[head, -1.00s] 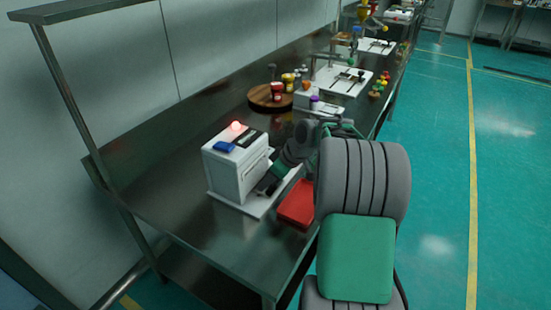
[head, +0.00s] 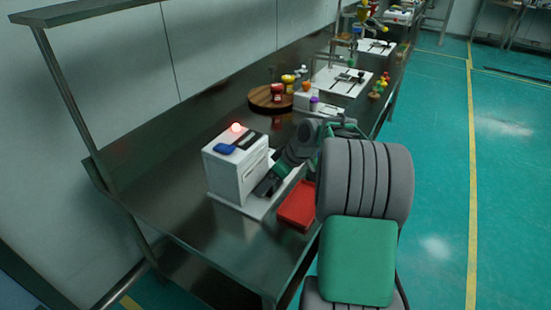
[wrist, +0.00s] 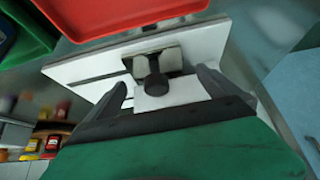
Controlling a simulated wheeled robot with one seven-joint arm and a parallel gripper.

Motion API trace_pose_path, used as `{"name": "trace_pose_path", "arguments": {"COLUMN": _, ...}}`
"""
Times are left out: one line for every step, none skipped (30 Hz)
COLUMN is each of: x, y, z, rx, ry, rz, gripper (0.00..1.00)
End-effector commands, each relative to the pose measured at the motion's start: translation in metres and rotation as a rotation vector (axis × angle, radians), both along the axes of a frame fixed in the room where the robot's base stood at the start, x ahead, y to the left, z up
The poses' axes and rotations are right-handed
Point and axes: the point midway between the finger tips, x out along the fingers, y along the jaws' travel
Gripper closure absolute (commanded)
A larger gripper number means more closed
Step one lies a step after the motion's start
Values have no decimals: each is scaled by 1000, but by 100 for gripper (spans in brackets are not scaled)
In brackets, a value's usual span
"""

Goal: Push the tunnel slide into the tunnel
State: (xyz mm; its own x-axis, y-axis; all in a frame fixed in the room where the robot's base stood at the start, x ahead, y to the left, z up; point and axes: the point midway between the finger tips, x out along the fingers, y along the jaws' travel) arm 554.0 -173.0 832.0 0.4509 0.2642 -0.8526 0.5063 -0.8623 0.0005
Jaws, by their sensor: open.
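The tunnel is a white box-shaped machine (head: 228,176) with a lit red lamp and a blue part on top. It stands on a white base plate (head: 262,209). In the wrist view, what appears to be the tunnel slide (wrist: 180,91) is a pale block with a dark round knob (wrist: 156,83) in front of a metallic piece. My gripper (wrist: 163,82) is open, with one finger on each side of the knob and visible gaps. In the head view my gripper (head: 268,185) is low beside the machine's right face; the slide is hidden there.
A red tray (head: 297,205) lies close to the right of the base plate, and it also fills the upper left of the wrist view (wrist: 110,14). A round wooden board (head: 262,105) with jars stands farther back. The table's front left is clear.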

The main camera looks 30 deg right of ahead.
Motion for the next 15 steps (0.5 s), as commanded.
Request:
{"name": "trace_pose_path", "arguments": {"x": -3, "y": -2, "z": 10, "rx": -2, "ry": -2, "rz": -2, "gripper": 0}}
{"name": "trace_pose_path", "arguments": {"x": -4, "y": -3, "z": 13, "rx": -1, "ry": -2, "rz": -1, "gripper": 0}}
{"name": "trace_pose_path", "arguments": {"x": -6, "y": -4, "z": 17, "rx": 0, "ry": -1, "rz": -1, "gripper": 0}}
{"name": "trace_pose_path", "arguments": {"x": -8, "y": -5, "z": 20, "rx": 1, "ry": -1, "rz": 0, "gripper": 0}}
{"name": "trace_pose_path", "arguments": {"x": -10, "y": -6, "z": 23, "rx": 0, "ry": 0, "rz": 0, "gripper": 0}}
{"name": "trace_pose_path", "arguments": {"x": -12, "y": -7, "z": 27, "rx": 0, "ry": 0, "rz": -1, "gripper": 0}}
{"name": "trace_pose_path", "arguments": {"x": -14, "y": -8, "z": 30, "rx": 0, "ry": 0, "rz": -1, "gripper": 0}}
{"name": "trace_pose_path", "arguments": {"x": -15, "y": -9, "z": 33, "rx": 0, "ry": 0, "rz": -1, "gripper": 0}}
{"name": "trace_pose_path", "arguments": {"x": -17, "y": -10, "z": 37, "rx": 0, "ry": 0, "rz": -1, "gripper": 0}}
{"name": "trace_pose_path", "arguments": {"x": -19, "y": -11, "z": 40, "rx": 0, "ry": 0, "rz": -1, "gripper": 0}}
{"name": "trace_pose_path", "arguments": {"x": -20, "y": -12, "z": 43, "rx": -1, "ry": 0, "rz": -1, "gripper": 0}}
{"name": "trace_pose_path", "arguments": {"x": -22, "y": -13, "z": 47, "rx": 0, "ry": -1, "rz": -1, "gripper": 0}}
{"name": "trace_pose_path", "arguments": {"x": -24, "y": -14, "z": 50, "rx": 0, "ry": -1, "rz": -1, "gripper": 0}}
{"name": "trace_pose_path", "arguments": {"x": -26, "y": -15, "z": 53, "rx": 0, "ry": 0, "rz": -1, "gripper": 0}}
{"name": "trace_pose_path", "arguments": {"x": -28, "y": -16, "z": 56, "rx": 0, "ry": 0, "rz": -1, "gripper": 0}}
